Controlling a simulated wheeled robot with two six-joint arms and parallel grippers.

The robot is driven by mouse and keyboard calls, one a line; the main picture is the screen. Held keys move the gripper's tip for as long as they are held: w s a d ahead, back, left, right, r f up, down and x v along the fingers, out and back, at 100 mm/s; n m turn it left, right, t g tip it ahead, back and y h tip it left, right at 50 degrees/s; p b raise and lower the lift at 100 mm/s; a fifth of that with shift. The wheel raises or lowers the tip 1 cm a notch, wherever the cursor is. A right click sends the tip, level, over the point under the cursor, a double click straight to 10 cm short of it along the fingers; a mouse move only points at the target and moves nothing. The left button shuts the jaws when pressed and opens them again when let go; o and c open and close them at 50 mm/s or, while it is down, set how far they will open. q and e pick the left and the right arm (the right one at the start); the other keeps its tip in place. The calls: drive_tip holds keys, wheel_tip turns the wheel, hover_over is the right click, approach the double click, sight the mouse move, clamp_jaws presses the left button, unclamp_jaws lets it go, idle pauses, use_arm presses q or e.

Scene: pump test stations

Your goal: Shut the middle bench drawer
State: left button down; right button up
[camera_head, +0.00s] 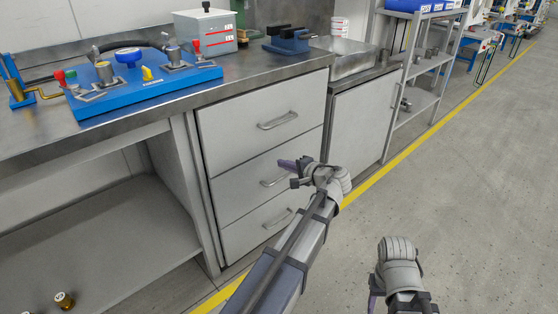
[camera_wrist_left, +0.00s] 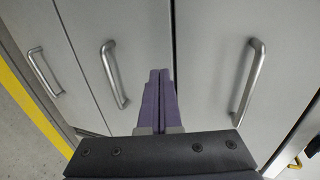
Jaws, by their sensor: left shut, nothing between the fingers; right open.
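The bench has three grey drawers stacked one above another. The middle drawer (camera_head: 236,190) looks about level with its neighbours; I cannot tell if a small gap is left. Its bar handle (camera_wrist_left: 113,75) shows in the left wrist view, left of my fingers. My left gripper (camera_head: 286,164) is shut and empty, in front of the middle drawer near its upper right part. In the left wrist view its fingertips (camera_wrist_left: 160,76) point at the front by the seam with the top drawer (camera_wrist_left: 215,50); contact cannot be told. My right gripper (camera_head: 375,292) is open, low over the floor at right.
The bottom drawer (camera_head: 240,238) is below and a cabinet door (camera_head: 358,120) stands right of the drawers. The benchtop holds a blue pump board (camera_head: 140,84) and a grey box (camera_head: 205,33). Open floor (camera_head: 470,190) lies right of the yellow line.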

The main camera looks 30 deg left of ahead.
use_arm(q)
drive_tip(key=p+v, duration=0.1)
drive_tip(key=v, duration=0.6)
drive_tip(key=shift+p, duration=0.35)
drive_tip(key=shift+d, duration=0.1)
drive_tip(key=s+d+f+g+h+p, duration=0.35)
drive_tip(key=s+d+h, duration=0.25)
drive_tip(key=s+d, duration=0.45)
drive_tip(key=s+d+f+g+h+p, duration=0.2)
drive_tip(key=s+d+f+h+p, duration=0.3)
drive_tip(key=s+d, duration=0.6)
wheel_tip(320, 180, up, 37)
drive_tip(key=s+h+p, duration=0.1)
drive_tip(key=p, duration=3.4)
drive_tip(key=shift+a+n, duration=0.3)
drive_tip(key=shift+a, duration=0.1)
